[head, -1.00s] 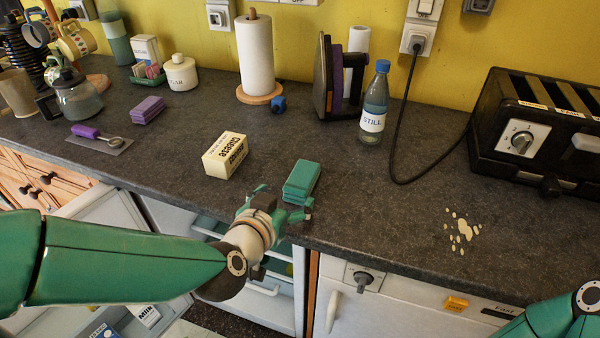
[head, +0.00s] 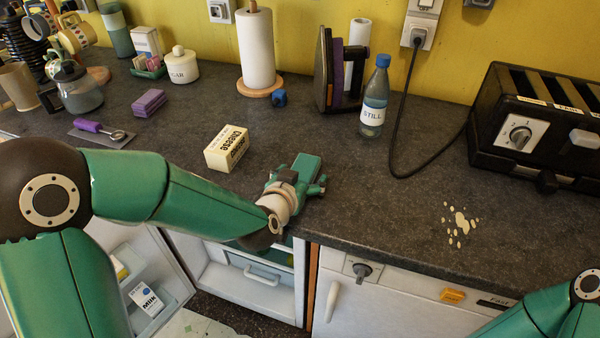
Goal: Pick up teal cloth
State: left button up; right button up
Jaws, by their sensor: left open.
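The teal cloth (head: 306,165) lies folded on the dark worktop, right of the cheese block. My left gripper (head: 303,179) is open at the cloth's near end, its fingers to either side of it. The gripper and wrist hide the near part of the cloth, and I cannot tell whether the fingers touch it. My right gripper is out of view; only part of my right arm shows at the bottom right.
The cheese block (head: 227,148) stands close left of my left wrist. A water bottle (head: 374,97) and an iron (head: 327,70) stand behind. A toaster (head: 540,125) is at the right.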

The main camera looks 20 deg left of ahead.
aim_at(302, 171)
pick_arm(q)
jog(key=shift+c, duration=0.3)
jog(key=c, duration=1.1)
jog(key=shift+o, duration=0.2)
jog(key=shift+r, duration=0.1)
jog(key=shift+r, duration=0.45)
notch_tip(302, 171, up, 19)
jog(key=p, duration=0.8)
